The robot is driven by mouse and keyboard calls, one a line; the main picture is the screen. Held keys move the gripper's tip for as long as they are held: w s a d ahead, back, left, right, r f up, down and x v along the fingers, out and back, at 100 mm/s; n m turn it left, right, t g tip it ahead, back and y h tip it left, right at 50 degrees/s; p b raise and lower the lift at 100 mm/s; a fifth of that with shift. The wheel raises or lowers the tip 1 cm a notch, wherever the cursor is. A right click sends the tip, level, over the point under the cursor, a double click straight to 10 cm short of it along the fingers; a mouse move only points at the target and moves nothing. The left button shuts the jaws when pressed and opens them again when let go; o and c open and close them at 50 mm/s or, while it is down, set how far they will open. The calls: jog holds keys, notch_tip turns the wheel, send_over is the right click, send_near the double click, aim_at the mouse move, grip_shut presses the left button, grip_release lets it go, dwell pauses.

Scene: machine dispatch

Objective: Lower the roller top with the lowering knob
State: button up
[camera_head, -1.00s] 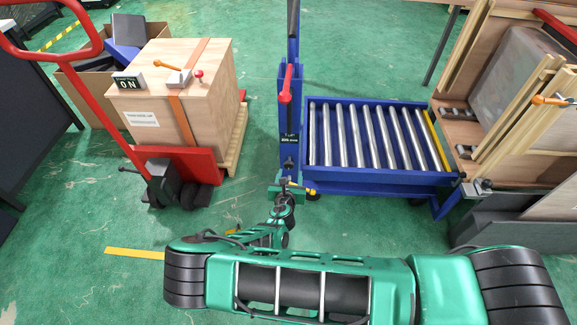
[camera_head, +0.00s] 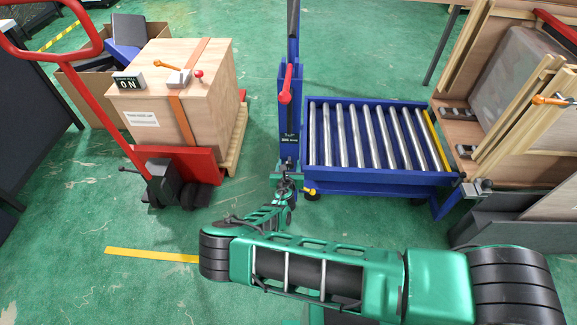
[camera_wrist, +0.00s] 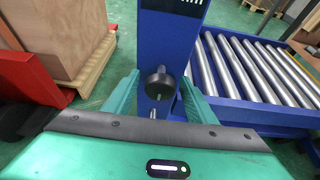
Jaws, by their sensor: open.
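The lowering knob (camera_wrist: 160,82) is a dark round knob on a short metal stem on the blue lift post (camera_wrist: 168,45). In the wrist view it shows between the two green fingers of my gripper (camera_wrist: 160,98), which are open and spread to either side of it. I cannot tell whether they touch the post. The roller top (camera_head: 375,172), a blue frame with metal rollers, is right of the post. In the head view my gripper (camera_head: 287,178) is at the foot of the post and hides the knob. A red-handled lever (camera_head: 286,85) is higher on the post.
A wooden crate (camera_head: 210,75) on a pallet stands left with a red pallet truck (camera_head: 190,160). Wooden racks with a grey panel (camera_head: 510,75) stand right of the rollers. Green floor is clear in front of the post at left.

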jog(key=shift+w, duration=0.1)
jog(key=c, duration=1)
jog(key=m+y, duration=0.1)
jog(key=m, duration=0.2)
jog(key=shift+d+y, duration=0.15)
jog(key=shift+y, duration=0.25)
jog(key=m+t+y, duration=0.1)
jog(key=m+y, duration=0.1)
jog(key=m, duration=0.1)
jog(key=shift+d+f, duration=0.1)
jog(key=m+t+y, duration=0.1)
jog(key=m, duration=0.2)
jog(key=shift+f+y, duration=0.15)
jog(key=shift+y, duration=0.25)
jog(key=shift+m+t+y, duration=0.5)
jog(key=shift+m+t, duration=0.3)
jog(key=shift+m, duration=1.4)
jog(key=shift+d+f, duration=0.1)
